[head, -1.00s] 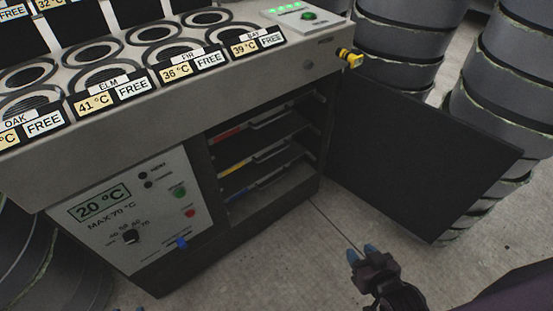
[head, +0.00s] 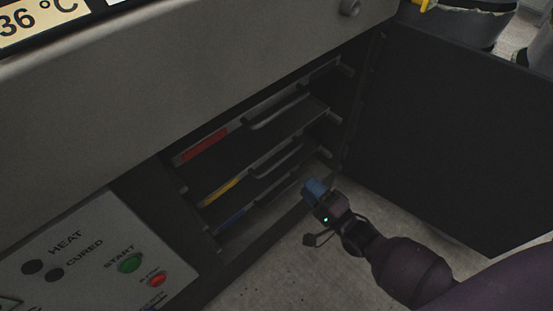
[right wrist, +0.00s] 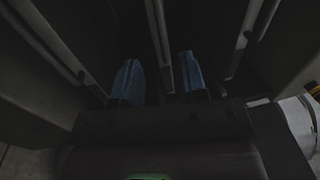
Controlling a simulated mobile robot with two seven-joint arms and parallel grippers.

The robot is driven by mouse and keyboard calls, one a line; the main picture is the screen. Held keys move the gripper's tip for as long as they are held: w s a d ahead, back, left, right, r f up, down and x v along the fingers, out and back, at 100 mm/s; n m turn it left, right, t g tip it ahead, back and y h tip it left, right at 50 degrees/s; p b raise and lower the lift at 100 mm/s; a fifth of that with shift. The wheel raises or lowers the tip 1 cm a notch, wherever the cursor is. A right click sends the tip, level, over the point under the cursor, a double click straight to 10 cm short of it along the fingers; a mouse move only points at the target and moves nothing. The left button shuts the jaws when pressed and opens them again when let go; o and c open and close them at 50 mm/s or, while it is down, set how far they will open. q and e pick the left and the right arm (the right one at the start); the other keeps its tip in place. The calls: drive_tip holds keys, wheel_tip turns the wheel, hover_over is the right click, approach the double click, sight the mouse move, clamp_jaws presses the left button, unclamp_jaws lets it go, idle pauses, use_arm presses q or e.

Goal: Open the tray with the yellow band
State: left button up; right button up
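The tray with the yellow band (head: 221,190) is the middle one of three trays in the open cabinet, in the head view. It sits pushed in, with a dark bar handle (head: 273,163) on its front. My right gripper (head: 316,190) is just in front of the cabinet opening, to the right of the handles. In the right wrist view its two blue fingertips (right wrist: 159,80) are apart, with a long bar (right wrist: 158,42) showing between them. I cannot tell which tray that bar belongs to, and no contact is clear. My left gripper is out of view.
The tray with the red band (head: 204,146) is above and the one with the blue band (head: 232,219) below. The open cabinet door (head: 450,130) stands to the right. The control panel (head: 85,260) is at lower left. Bare floor (head: 260,275) lies below.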

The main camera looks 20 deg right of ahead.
sight(282, 158)
drive_tip(key=b+x, duration=0.1)
drive_tip(key=x, duration=1)
drive_tip(key=shift+w+b, duration=0.1)
drive_tip(key=shift+b, duration=0.25)
clamp_jaws()
